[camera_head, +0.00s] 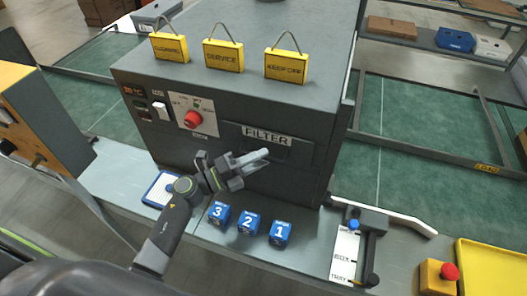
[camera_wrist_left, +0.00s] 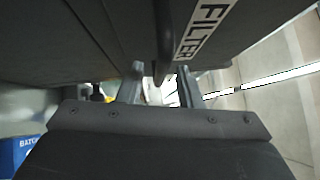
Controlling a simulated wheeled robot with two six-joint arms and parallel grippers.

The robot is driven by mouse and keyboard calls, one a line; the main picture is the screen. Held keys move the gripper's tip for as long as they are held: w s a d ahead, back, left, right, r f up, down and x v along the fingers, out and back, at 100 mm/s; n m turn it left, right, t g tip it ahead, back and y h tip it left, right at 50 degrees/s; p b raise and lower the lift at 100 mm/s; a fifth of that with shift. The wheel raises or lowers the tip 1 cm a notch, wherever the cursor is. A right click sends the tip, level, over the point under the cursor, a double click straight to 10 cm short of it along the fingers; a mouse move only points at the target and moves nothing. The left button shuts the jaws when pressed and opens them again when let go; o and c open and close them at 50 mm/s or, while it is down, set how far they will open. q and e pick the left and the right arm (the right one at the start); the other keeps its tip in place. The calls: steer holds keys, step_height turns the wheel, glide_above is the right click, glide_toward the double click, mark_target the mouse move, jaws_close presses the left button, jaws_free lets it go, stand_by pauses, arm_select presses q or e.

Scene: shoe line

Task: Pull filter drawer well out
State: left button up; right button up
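The filter drawer (camera_head: 308,150) is a dark panel with a white FILTER label, set in the front of the grey machine and looking flush with it. The label (camera_wrist_left: 205,28) also shows large in the left wrist view. My left gripper (camera_head: 262,158) is right in front of the drawer, below the label, and covers most of its handle. In the left wrist view the two fingers of my left gripper (camera_wrist_left: 158,90) stand apart. The dark handle bar (camera_wrist_left: 163,45) reaches down between them, with gaps visible; contact is unclear. My right gripper is not in view.
Blue blocks numbered 3 (camera_head: 218,212), 2 (camera_head: 248,222) and 1 (camera_head: 280,233) stand on the ledge below the drawer. A red knob (camera_head: 193,118) is left of it. Yellow padlock-shaped tags (camera_head: 223,55) stand on top. A clamp board (camera_head: 345,252) lies at right.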

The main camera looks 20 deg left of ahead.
arm_select(q)
steer(key=shift+x, duration=0.85)
steer(key=shift+c, duration=0.3)
jaws_close()
